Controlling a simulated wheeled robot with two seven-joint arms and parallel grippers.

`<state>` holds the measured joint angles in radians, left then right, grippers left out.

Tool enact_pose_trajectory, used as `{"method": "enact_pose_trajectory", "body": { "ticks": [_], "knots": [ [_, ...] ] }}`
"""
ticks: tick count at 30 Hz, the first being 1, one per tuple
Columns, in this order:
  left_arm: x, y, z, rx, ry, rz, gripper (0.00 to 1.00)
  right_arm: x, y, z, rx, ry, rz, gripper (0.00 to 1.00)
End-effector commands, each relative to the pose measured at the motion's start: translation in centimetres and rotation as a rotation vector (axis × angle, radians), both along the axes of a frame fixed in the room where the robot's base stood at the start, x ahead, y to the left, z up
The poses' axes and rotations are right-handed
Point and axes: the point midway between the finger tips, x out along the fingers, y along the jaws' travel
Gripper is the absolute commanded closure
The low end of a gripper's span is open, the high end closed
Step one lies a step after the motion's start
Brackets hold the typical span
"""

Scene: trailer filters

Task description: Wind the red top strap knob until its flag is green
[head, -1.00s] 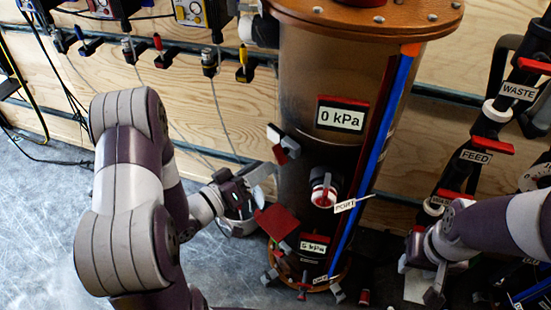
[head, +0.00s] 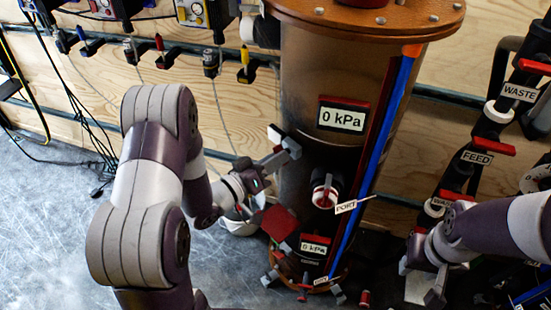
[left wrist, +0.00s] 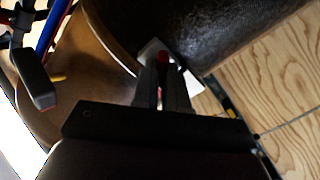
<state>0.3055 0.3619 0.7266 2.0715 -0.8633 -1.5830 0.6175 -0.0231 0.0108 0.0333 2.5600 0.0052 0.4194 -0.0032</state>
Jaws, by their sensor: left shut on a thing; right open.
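The red top strap knob (left wrist: 162,57) shows as a small red piece between my left fingers in the left wrist view, beside a pale plate (left wrist: 154,50). In the head view my left gripper (head: 284,158) is at the left side of the tall brown cylinder (head: 305,80), shut on the knob and hiding it. The pale plate (head: 275,133) shows just above the fingers. A red square plate (head: 278,222) sits lower on the cylinder; I cannot tell which strap it belongs to. No green flag shows. My right gripper (head: 424,287) is open and empty at the lower right.
A gauge (head: 343,116) reads 0 kPa above a red and white port knob (head: 324,190) with a PORT tag. A lower gauge (head: 314,246) sits near the base. Pipes with WASTE and FEED tags (head: 477,157) stand at the right.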

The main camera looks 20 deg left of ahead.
Motion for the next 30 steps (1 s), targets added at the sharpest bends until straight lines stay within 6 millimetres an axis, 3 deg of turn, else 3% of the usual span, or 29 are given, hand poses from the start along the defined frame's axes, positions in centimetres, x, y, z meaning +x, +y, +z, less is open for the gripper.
{"method": "enact_pose_trajectory", "body": {
  "ticks": [18, 30],
  "knots": [
    [-0.1, 0.0, 0.3, -0.289, 0.182, 0.000, 1.00, 0.0, 0.0, 3.8, 0.000, 0.000, 0.000, 0.57],
    [-0.1, -0.1, 0.1, -0.424, 0.266, 0.000, 1.00, 0.0, 0.0, 5.1, 0.000, 0.000, 0.000, 0.57]
  ]
}}
